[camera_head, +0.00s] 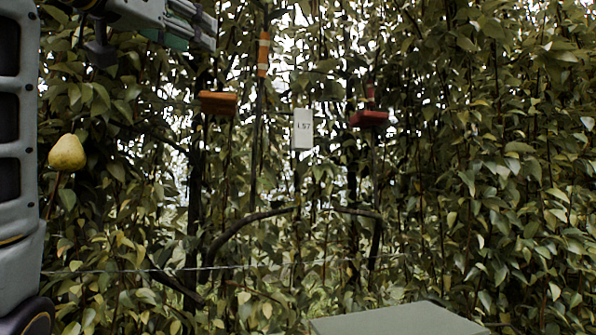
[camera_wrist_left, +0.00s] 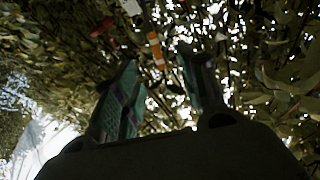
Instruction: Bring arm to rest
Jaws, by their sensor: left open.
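My left gripper (camera_head: 180,25) is at the top left of the head view, in front of the foliage and partly cut off by the upper edge. In the left wrist view my left gripper (camera_wrist_left: 160,90) shows two dark green fingers spread apart with nothing between them. My left arm comes in along the left edge of the head view. A yellow pear (camera_head: 67,153) hangs at the left, just right of my arm and below the gripper, not touching it. My right gripper is not in view.
Dense leafy branches fill the background. A white tag (camera_head: 302,129) marked "57", an orange block (camera_head: 217,102), a red block (camera_head: 369,118) and an orange-white banded marker (camera_head: 263,54) are among them. A wire (camera_head: 215,267) crosses low. A grey-green flat surface (camera_head: 400,320) is at the bottom.

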